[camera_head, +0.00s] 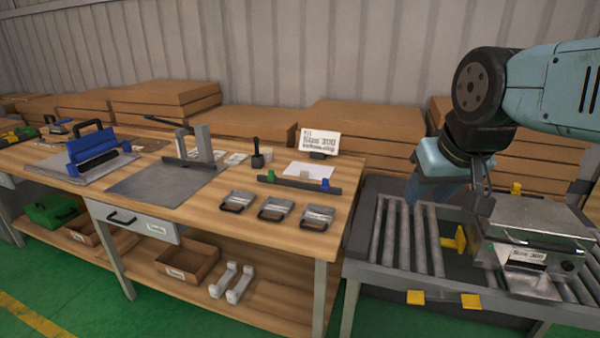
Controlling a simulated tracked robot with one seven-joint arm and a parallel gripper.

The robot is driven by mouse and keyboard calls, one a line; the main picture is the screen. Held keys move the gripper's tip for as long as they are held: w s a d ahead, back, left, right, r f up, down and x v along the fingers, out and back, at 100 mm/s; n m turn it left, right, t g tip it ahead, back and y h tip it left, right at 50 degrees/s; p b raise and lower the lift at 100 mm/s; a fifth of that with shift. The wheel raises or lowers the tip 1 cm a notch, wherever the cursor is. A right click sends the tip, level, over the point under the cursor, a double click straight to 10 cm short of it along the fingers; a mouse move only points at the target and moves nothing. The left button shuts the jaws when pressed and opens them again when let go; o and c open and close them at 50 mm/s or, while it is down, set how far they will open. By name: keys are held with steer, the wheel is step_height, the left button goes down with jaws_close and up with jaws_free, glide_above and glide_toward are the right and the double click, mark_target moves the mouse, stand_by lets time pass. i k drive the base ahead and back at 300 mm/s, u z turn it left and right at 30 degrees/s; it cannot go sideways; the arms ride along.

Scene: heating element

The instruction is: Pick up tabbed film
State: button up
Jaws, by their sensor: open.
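I cannot tell for certain which item is the tabbed film. Three small flat grey pieces, each with a brown loop or tab at its front, lie in a row near the bench's front right: a left one (238,201), a middle one (276,208) and a right one (317,217). A white sheet (308,170) lies behind them. My gripper (481,200) is at the right, over the roller conveyor and beside a metal box (535,235) labelled "Size 300". It is open, well away from the grey pieces; its fingertips are partly unclear.
The wooden bench (205,205) carries a press with a lever (203,145), a blue-handled tool (95,152), a dark bar with green and blue clamps (299,184), and a sign (320,142). The roller conveyor (408,235) stands right of the bench. Cardboard stacks (360,118) line the back.

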mark_target(317, 171)
steer(key=z, duration=0.35)
steer(key=i, duration=1)
steer(key=u, duration=0.35)
